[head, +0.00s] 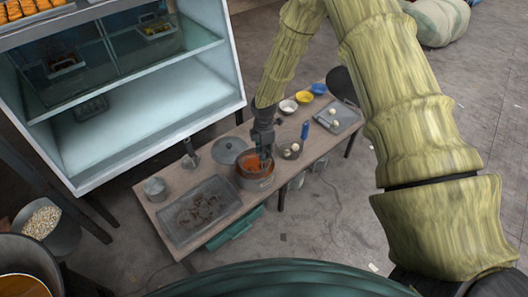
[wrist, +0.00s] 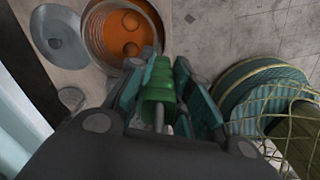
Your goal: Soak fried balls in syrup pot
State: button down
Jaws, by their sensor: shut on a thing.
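The syrup pot (head: 243,184) stands on the table with orange syrup in it. In the wrist view the pot (wrist: 90,35) is at the upper left, and two round orange-brown balls (wrist: 131,20) show in the syrup. My gripper (head: 264,160) is over the pot in the head view. In the wrist view my gripper (wrist: 160,95) is shut on a green handle (wrist: 158,80) with a metal rod. The tool's far end is hidden. Pale balls (head: 294,147) lie in a dark round dish right of the pot.
A grey lid (head: 229,150) lies left of the pot, with a tray (head: 232,192) of dark pieces in front. A tray (head: 348,118) with pale balls and white, yellow and blue bowls (head: 304,98) are at the far right. A glass display case (head: 140,120) stands behind.

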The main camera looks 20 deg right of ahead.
jog(key=shift+r+p, duration=2.2)
jog(key=shift+r, duration=1.2)
notch_tip(320, 180, up, 2)
jog(key=shift+p, duration=0.9)
jog(key=shift+r+p, duration=0.45)
jog(key=shift+r, duration=0.1)
